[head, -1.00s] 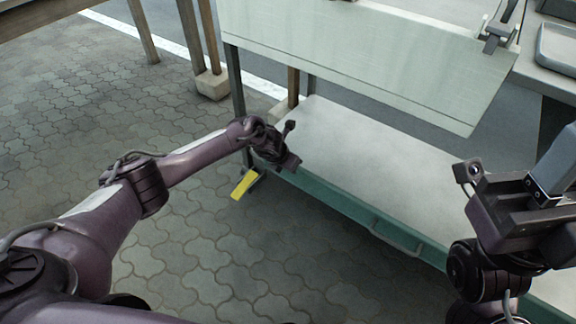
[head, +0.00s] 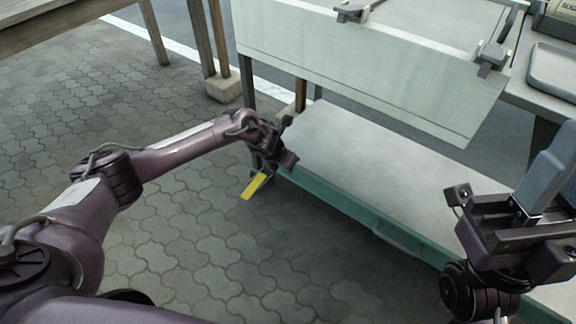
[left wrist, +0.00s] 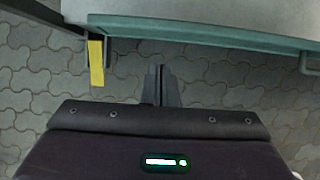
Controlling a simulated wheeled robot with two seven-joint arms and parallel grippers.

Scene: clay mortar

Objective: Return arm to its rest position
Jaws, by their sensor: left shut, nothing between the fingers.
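My left arm reaches in from the left in the head view, and its gripper (head: 268,165) hangs near the corner of the table's lower shelf. In the left wrist view the left gripper's fingers (left wrist: 161,84) are together, with nothing between them, above the paving. My right gripper (head: 524,214) is at the right edge of the head view, over the lower shelf. A grey block-like thing (head: 552,165) shows at its fingers; I cannot tell whether it is a held thing or part of the gripper.
The lower shelf (head: 370,165) is pale with a green edge and a handle (head: 398,238). A pale panel (head: 370,75) hangs above it. A yellow strip (head: 255,186) sits by the shelf corner, also in the left wrist view (left wrist: 96,63). A grey tray (head: 553,72) stands at upper right. The paving is open.

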